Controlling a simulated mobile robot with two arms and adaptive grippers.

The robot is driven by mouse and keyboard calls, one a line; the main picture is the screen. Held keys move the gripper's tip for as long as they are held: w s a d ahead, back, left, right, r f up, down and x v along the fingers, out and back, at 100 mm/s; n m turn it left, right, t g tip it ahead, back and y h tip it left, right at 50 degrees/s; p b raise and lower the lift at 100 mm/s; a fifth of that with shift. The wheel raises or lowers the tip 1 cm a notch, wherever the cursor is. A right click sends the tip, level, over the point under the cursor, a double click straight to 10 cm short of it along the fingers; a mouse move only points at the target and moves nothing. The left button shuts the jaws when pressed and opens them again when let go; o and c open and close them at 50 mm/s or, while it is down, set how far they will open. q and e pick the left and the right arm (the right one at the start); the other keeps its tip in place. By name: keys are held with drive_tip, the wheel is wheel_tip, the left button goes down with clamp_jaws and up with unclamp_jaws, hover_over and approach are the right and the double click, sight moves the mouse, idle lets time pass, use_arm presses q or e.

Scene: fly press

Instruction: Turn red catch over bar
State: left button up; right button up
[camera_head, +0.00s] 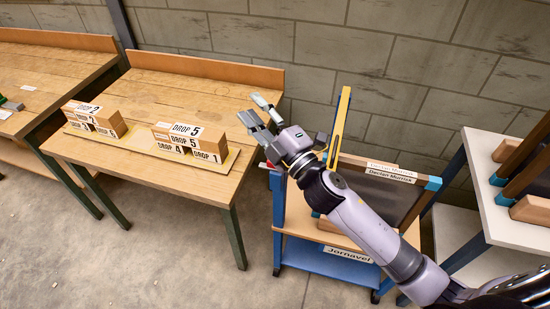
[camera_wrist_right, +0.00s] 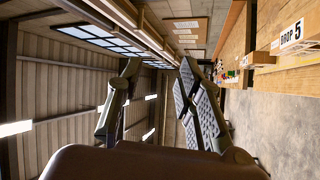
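No red catch shows clearly. A small red piece (camera_head: 266,165) peeks out beside my right wrist at the left edge of the blue cart (camera_head: 330,262), and I cannot tell whether it is the catch. A yellow bar (camera_head: 339,128) stands upright and tilted on the cart, just right of my right gripper. My right gripper (camera_head: 255,109) is raised in front of the cart, pointing up-left toward the wall. Its fingers are apart and empty, as the right wrist view (camera_wrist_right: 160,72) also shows. My arm hides part of the cart. My left gripper is not in view.
A wooden table (camera_head: 185,88) at left holds two stacks of labelled DROP blocks (camera_head: 185,131) on boards. A white shelf (camera_head: 520,218) with wooden pieces stands at right. A dark panel (camera_head: 385,192) with name labels stands on the cart. A block wall is behind.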

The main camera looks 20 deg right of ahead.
drive_tip(key=s+a+r+n+g+y, duration=0.2)
drive_tip(key=a+n+g+y, duration=0.4)
drive_tip(key=n, duration=0.6)
drive_tip(key=s+a+r+n+g+y, duration=0.2)
drive_tip(key=s+a+n+g+y, duration=0.15)
drive_tip(key=n+g, duration=0.7)
drive_tip(key=w+d+f+n+h+p, duration=0.1)
drive_tip(key=w+d+f+n+h, duration=0.2)
drive_tip(key=d+h, duration=0.55)
drive_tip(key=w+d+f+n+h, duration=0.1)
drive_tip(key=d+f+n+h, duration=0.4)
drive_tip(key=d, duration=0.7)
drive_tip(key=w+a+f+p, duration=0.1)
drive_tip(key=f+p, duration=0.1)
drive_tip(key=f, duration=0.2)
drive_tip(key=w+a+f+m+p, duration=0.1)
drive_tip(key=a+f, duration=0.1)
drive_tip(key=f, duration=0.3)
drive_tip(key=w+a+f+m+p, duration=0.1)
drive_tip(key=a+f+p, duration=0.1)
drive_tip(key=f, duration=0.3)
drive_tip(key=shift+a+f+g+h+p, duration=0.1)
drive_tip(key=shift+a+g+h+p, duration=0.1)
drive_tip(key=shift+g+h+p, duration=0.15)
drive_tip(key=shift+w+a+f, duration=0.1)
drive_tip(key=shift+w+f, duration=0.05)
drive_tip(key=shift+f, duration=0.35)
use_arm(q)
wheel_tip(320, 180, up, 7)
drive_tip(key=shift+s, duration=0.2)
